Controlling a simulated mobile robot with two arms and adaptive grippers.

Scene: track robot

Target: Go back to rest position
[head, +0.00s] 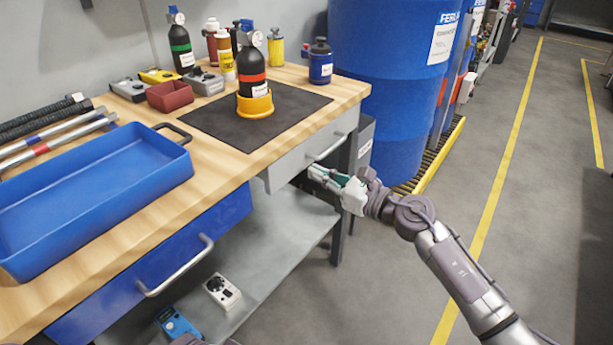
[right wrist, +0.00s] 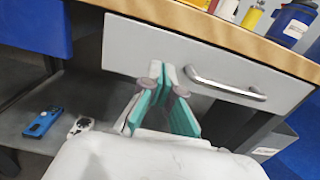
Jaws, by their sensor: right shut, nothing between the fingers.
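My right gripper (head: 318,175) is shut and empty. It is just below and in front of the grey drawer (head: 297,170) under the workbench, near that drawer's metal handle. In the right wrist view its teal-padded fingers (right wrist: 162,72) come together at the tips, in front of the grey drawer front (right wrist: 140,50). The handle (right wrist: 228,88) is right of the fingertips, and nothing is held. My right arm reaches in from the lower right of the head view. My left gripper does not show.
The wooden workbench (head: 225,165) carries a blue tray (head: 95,205) and a black cylinder in a yellow holder (head: 255,104). A lower shelf (head: 285,235) holds two small devices. A blue barrel (head: 385,90) stands behind the gripper. The floor (head: 540,200) at right is open.

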